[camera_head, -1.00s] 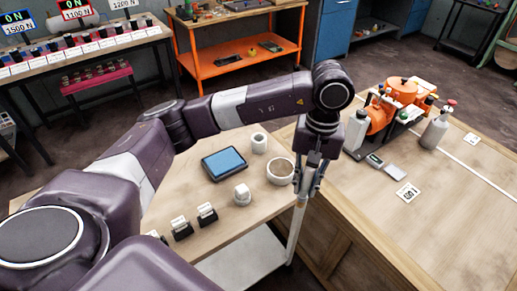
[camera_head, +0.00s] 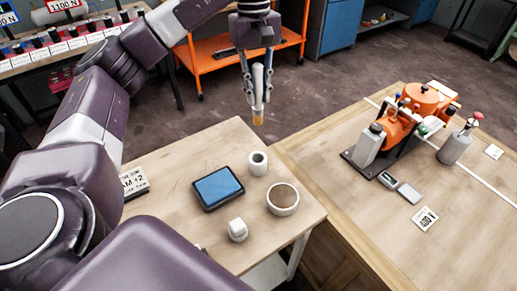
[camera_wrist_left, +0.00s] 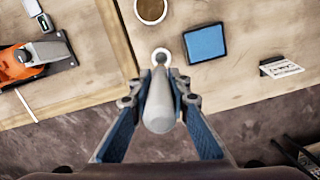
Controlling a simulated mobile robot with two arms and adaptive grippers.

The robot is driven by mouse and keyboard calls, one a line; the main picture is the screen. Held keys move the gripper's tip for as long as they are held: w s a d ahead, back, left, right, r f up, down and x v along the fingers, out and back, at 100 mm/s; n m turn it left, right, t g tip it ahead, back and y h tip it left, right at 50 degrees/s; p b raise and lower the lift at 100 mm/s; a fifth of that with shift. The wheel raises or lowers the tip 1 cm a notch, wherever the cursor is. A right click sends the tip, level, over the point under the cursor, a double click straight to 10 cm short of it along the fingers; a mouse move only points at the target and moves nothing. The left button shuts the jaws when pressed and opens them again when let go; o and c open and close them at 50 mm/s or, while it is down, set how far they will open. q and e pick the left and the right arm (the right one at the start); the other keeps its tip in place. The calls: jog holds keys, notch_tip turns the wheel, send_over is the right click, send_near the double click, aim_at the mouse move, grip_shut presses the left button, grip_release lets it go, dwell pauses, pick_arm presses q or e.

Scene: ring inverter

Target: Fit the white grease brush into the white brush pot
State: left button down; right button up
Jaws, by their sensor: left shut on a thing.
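My left gripper (camera_head: 257,96) is shut on the white grease brush (camera_head: 258,108), which hangs upright with its tan tip down. It is in the air beyond the small table's back edge in the head view. The likely white brush pot (camera_head: 258,157) is a small white cylinder with a dark opening, standing apart from the brush near that edge. In the left wrist view, the brush (camera_wrist_left: 158,103) sits between the fingers (camera_wrist_left: 160,102). Its far end overlaps the pot's white rim (camera_wrist_left: 168,53) in the picture. My right gripper is not in view.
A white bowl with brown contents (camera_head: 283,209), a blue-screened tablet (camera_head: 218,187) and a white block-like piece (camera_head: 238,230) stand near the pot. The right bench (camera_head: 360,225) carries an orange device (camera_head: 398,130) and a grey bottle (camera_head: 455,147).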

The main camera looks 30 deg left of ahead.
aim_at(258, 109)
pick_arm(q)
jog(key=f, duration=0.2)
jog(key=s+f, duration=0.1)
jog(key=f, duration=0.1)
jog(key=shift+s+d+b, duration=0.1)
jog(key=shift+d+b, duration=0.25)
notch_tip(258, 109, down, 2)
jog(key=shift+a+f+p, duration=0.1)
jog(key=shift+p, duration=0.35)
jog(key=f, duration=0.4)
jog(key=shift+w+a+f+p, duration=0.2)
jog(key=shift+w+p, duration=0.1)
notch_tip(258, 109, down, 8)
jog(key=shift+d+r+p, duration=0.1)
jog(key=shift+p, duration=0.2)
jog(key=c, duration=1.8)
grip_release()
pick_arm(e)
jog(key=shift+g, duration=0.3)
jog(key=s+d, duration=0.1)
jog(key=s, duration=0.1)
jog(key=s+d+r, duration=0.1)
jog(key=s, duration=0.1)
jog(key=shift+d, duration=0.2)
pick_arm(q)
jog(key=shift+r, duration=0.1)
